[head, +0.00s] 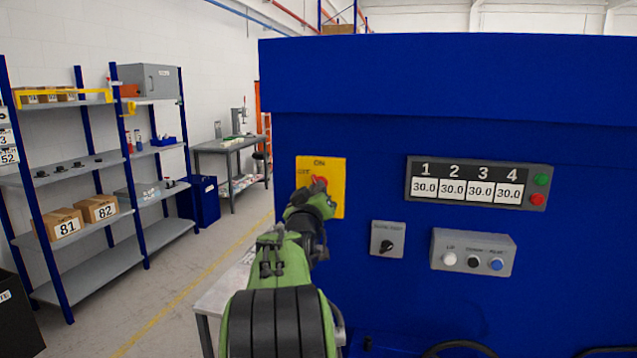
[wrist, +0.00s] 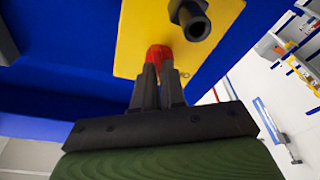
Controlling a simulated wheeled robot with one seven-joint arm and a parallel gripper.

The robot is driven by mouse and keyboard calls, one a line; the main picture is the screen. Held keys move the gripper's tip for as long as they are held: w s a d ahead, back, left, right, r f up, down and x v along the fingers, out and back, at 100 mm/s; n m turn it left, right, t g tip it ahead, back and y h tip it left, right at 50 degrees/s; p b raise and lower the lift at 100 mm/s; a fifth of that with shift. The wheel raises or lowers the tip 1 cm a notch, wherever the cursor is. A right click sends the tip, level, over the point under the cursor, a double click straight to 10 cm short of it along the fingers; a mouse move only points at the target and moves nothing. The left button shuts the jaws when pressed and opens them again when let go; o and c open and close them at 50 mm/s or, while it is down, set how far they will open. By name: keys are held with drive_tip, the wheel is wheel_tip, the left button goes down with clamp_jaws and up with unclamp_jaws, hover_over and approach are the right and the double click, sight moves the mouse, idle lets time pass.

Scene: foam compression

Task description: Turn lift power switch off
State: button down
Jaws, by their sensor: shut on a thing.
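The lift power switch is a yellow plate (head: 337,193) with a red handle (head: 320,180), on the front of a blue machine. "ON" is printed at the plate's top, and a partly hidden label sits at its left. In the wrist view the yellow plate (wrist: 134,42) carries the red handle (wrist: 159,53) and a black round stub (wrist: 190,18). My gripper (wrist: 158,74) is shut on the red handle, its fingers close together around it. In the head view my gripper (head: 314,190) covers the plate's lower left, so the handle's exact angle is hard to tell.
The blue machine (head: 450,90) fills the right side. It bears a numbered display panel (head: 478,183), a black rotary knob (head: 387,245) and a grey button box (head: 473,252). Shelves (head: 95,170) with boxes stand at the left. A grey table edge (head: 225,290) lies beside my arm. The floor between is clear.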

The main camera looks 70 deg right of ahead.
drive_tip(key=n+p, duration=0.1)
drive_tip(key=n, duration=0.2)
drive_tip(key=n+t+y+p, duration=0.1)
drive_tip(key=n, duration=0.1)
drive_tip(key=shift+s+r+n, duration=0.1)
drive_tip(key=shift+r+n, duration=0.1)
drive_tip(key=shift+n, duration=0.2)
drive_tip(key=shift+f+n, duration=0.1)
drive_tip(key=shift+n, duration=0.4)
drive_tip(key=n, duration=0.1)
drive_tip(key=n+p, duration=0.1)
drive_tip(key=n+y, duration=0.1)
drive_tip(key=n, duration=0.1)
drive_tip(key=shift+r+p, duration=0.3)
drive_tip(key=shift+p, duration=0.1)
drive_tip(key=shift+f+n, duration=0.1)
drive_tip(key=shift+n, duration=1)
drive_tip(key=shift+c, duration=2.2)
unclamp_jaws()
drive_tip(key=shift+y, duration=0.3)
